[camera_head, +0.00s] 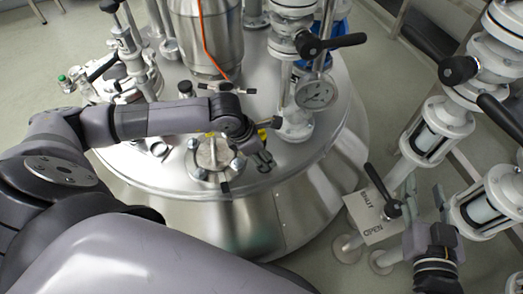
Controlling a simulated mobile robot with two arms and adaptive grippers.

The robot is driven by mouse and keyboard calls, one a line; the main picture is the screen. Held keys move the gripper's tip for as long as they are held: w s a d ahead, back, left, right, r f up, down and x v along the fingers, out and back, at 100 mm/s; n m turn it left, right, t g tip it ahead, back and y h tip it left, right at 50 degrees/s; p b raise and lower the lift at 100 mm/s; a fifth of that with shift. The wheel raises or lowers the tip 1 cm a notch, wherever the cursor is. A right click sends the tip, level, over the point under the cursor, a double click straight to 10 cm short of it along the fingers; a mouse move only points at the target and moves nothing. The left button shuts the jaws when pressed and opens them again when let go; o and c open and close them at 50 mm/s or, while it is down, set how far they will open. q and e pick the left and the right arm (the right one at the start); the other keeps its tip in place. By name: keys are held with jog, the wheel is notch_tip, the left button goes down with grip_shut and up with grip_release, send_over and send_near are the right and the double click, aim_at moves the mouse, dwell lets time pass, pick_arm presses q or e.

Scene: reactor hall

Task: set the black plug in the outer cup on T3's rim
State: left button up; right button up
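The steel vessel lid (330,140) fills the middle of the head view; I take it for T3, though no label is readable. A small cup-like ring (158,150) sits near its front left rim. A short black-topped piece (185,88) stands further back on the lid; I cannot tell whether it is the plug. My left gripper (264,160) is low over the lid's front, right of a bolted flange (212,155). Its fingers are small and dark, and whether they hold anything is unclear. My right gripper (424,194) is at the lower right, its fingers apart, beside a black-handled valve.
A SHUT/OPEN plate (372,228) with a black handle (383,193) stands close to my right gripper. White pipework with sight glasses (432,135) rises at the right. A pressure gauge (316,93) and a steel canister (207,40) stand on the lid.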

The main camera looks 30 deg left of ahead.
pick_arm(q)
jog(key=v, duration=1.2)
